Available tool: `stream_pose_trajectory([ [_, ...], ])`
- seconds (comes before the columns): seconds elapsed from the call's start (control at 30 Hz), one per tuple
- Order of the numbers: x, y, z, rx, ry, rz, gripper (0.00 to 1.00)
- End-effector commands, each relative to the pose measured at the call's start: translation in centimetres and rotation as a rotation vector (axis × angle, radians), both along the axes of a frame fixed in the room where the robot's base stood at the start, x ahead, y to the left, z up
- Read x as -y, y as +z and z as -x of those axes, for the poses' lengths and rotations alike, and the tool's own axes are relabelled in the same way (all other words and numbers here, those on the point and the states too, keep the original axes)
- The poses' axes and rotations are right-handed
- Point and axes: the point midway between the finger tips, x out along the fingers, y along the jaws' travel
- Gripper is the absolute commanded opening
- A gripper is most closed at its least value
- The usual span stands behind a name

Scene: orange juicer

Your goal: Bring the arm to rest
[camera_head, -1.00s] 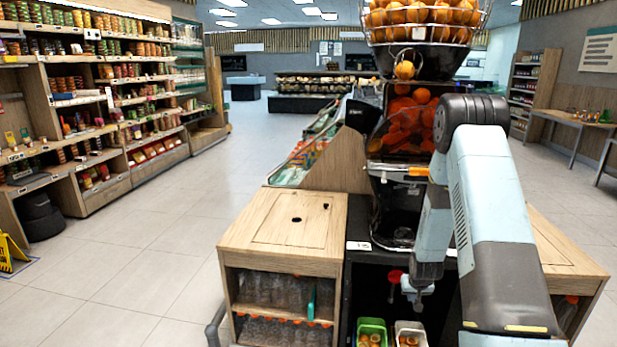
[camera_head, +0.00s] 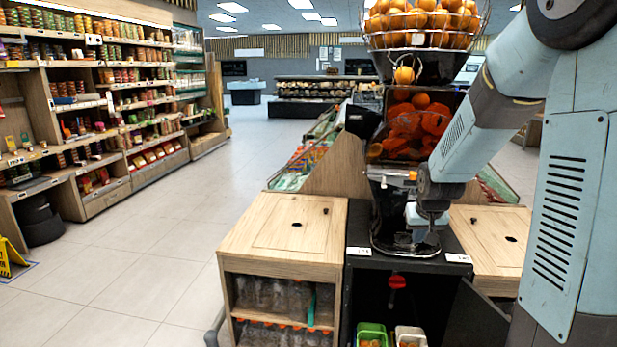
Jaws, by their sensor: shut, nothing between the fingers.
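My arm comes in from the right side of the head view, bent at the elbow, with its forearm sloping down to the left. My gripper (camera_head: 424,234) points down and is shut and empty. It hangs in front of the lower right part of the orange juicer (camera_head: 408,130), near the spout area. I cannot tell whether it touches the juicer's base. The juicer has a wire basket of oranges on top and a clear front with oranges inside. My forearm and upper arm hide part of its right side.
Wooden counters stand left (camera_head: 283,230) and right (camera_head: 493,245) of the juicer. The left one holds bottles. Below the juicer is an open black cabinet with a green bin (camera_head: 371,330) and a white bin (camera_head: 410,332).

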Motion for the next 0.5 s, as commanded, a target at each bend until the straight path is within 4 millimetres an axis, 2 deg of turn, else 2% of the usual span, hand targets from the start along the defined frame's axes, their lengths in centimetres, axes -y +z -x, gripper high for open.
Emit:
stream_pose_trajectory([
  [0.03, -0.4, 1.5, 0.9, 0.008, 0.004, 0.000, 0.00],
  [0.2, -1.4, 5.3, 4.3, 0.017, 0.012, -0.003, 0.00],
  [0.5, -3.1, 10.8, 11.0, 0.030, 0.030, -0.011, 0.00],
])
